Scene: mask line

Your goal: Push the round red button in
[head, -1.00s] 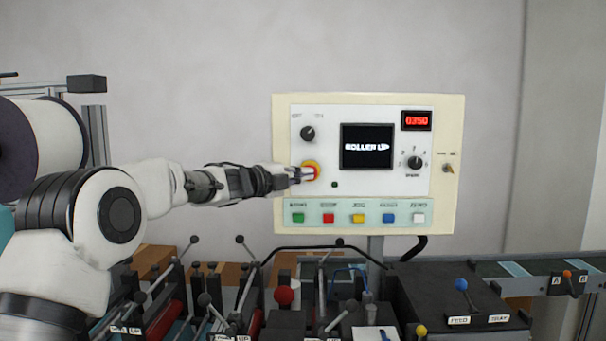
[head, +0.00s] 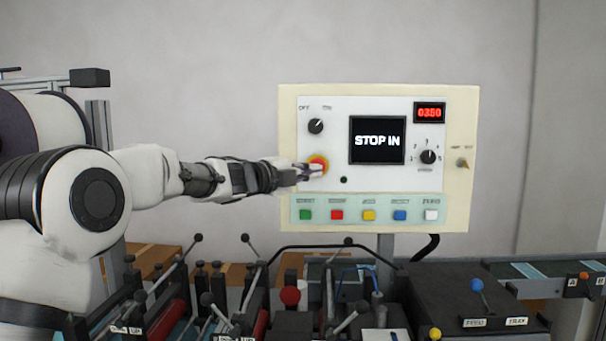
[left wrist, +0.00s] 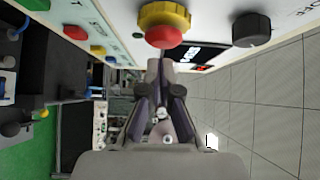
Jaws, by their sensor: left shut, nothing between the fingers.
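The round red button (head: 319,161) sits on a yellow collar at the left of the control panel, below a black knob. It also shows in the left wrist view (left wrist: 163,37), with its yellow collar behind it. My left gripper (head: 314,172) is shut and empty, its fingertips at the button's lower edge in the head view and partly covering it. In the left wrist view the closed fingertips (left wrist: 160,65) point at the red face, with a small gap showing in the picture. The panel screen (head: 377,140) reads "STOP IN". My right gripper is not in view.
The panel (head: 287,190) also carries a row of coloured square buttons (head: 370,215), a black knob (head: 316,126), a selector dial (head: 428,157) and a red number display (head: 430,112). Levers with ball knobs (head: 290,296) stand on the machine below.

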